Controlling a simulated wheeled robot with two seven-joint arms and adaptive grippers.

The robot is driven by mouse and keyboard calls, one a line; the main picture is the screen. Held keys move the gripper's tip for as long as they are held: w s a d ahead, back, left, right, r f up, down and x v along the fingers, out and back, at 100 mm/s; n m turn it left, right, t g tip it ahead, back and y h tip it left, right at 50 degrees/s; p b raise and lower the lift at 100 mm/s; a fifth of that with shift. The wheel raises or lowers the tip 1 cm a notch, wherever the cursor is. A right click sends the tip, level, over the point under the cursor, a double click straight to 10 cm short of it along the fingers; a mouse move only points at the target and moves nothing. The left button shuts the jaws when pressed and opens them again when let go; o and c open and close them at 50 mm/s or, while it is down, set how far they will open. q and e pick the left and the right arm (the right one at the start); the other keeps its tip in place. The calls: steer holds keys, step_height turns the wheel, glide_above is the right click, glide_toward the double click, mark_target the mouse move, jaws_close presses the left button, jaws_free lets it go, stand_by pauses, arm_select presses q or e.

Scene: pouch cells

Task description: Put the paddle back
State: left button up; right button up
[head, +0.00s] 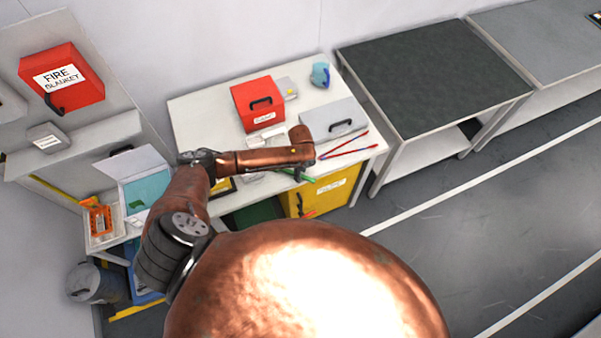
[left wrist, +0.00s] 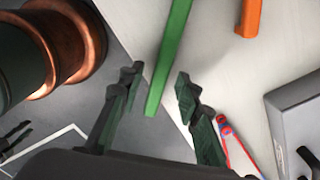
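A long green bar (left wrist: 170,60), which may be the paddle's handle, runs down from the top of the left wrist view. Its near end lies between the fingertips of my left gripper (left wrist: 160,88), with gaps on both sides. The gripper is open and not closed on it. In the head view my left gripper (head: 302,174) is at the front edge of the white table (head: 215,108), and a bit of green (head: 327,185) shows beside it. The rest of the bar is hidden or out of frame.
A red case (head: 257,92), a grey case (head: 330,112) and red-and-blue tools (head: 345,150) lie on the table. An orange bar (left wrist: 247,15) is right of the green one. A yellow cabinet (head: 335,190) stands below. A dark-topped bench (head: 430,75) is to the right.

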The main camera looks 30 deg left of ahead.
arm_select(q)
step_height(320, 180, up, 12)
steer(key=shift+b, duration=0.45)
